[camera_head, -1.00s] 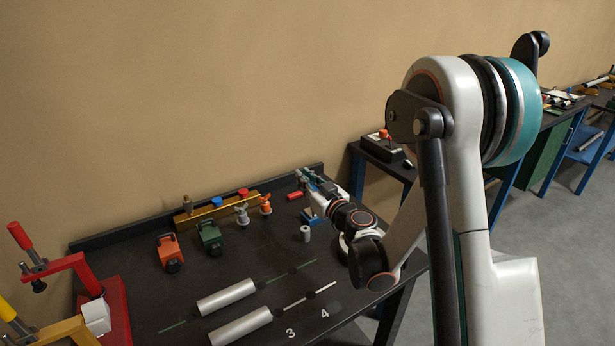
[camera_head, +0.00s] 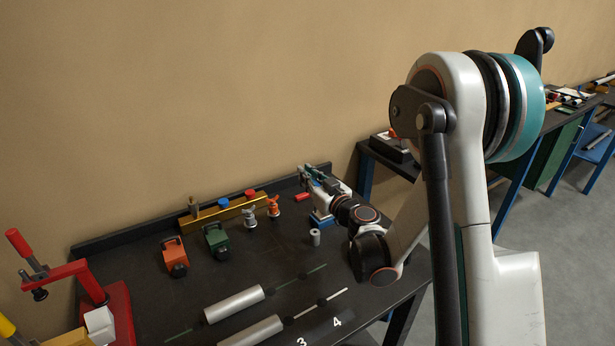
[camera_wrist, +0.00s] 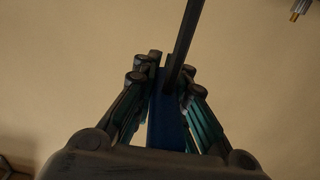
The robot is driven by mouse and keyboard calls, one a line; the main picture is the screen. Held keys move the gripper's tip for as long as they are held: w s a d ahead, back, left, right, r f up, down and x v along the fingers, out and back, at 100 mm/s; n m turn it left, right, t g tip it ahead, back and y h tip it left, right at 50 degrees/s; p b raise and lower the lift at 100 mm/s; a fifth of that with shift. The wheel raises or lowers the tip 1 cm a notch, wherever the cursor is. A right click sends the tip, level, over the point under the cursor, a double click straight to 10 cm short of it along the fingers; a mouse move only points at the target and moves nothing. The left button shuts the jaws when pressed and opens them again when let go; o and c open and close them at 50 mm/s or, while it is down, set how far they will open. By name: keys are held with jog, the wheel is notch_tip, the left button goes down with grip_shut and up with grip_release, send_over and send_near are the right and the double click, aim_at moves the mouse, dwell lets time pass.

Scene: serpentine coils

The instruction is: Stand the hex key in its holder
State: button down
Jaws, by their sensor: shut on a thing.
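My gripper (camera_wrist: 166,75) is shut on the hex key (camera_wrist: 184,40), a dark straight rod that runs up out of the fingers in the wrist view. A blue strip (camera_wrist: 166,125) shows between the fingers below it; I cannot tell whether it belongs to the key or to something behind. In the head view my gripper (camera_head: 308,174) is above the far right corner of the bench, near the back edge, and the key is too small to make out there. A blue block (camera_head: 321,219) sits on the bench below my wrist, partly hidden; it may be the holder.
A small grey cylinder (camera_head: 315,237) and a red block (camera_head: 302,197) are near my gripper. A brass rail with knobs (camera_head: 228,210), a green box (camera_head: 216,241) and an orange box (camera_head: 175,257) stand left. Large grey cylinders (camera_head: 233,304) lie in front. A red press (camera_head: 118,310) is far left.

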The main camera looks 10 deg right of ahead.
notch_tip(320, 180, down, 6)
jog(key=b, duration=0.6)
jog(key=shift+f+b, duration=0.35)
jog(key=shift+b, duration=0.1)
dwell(0.6)
jog(key=shift+f+b, duration=1.65)
jog(key=shift+f, duration=0.05)
jog(key=shift+f+b, duration=0.75)
jog(key=shift+f, duration=0.35)
jog(key=c, duration=1.5)
grip_release()
jog(key=shift+c, duration=0.2)
jog(key=shift+r, duration=0.1)
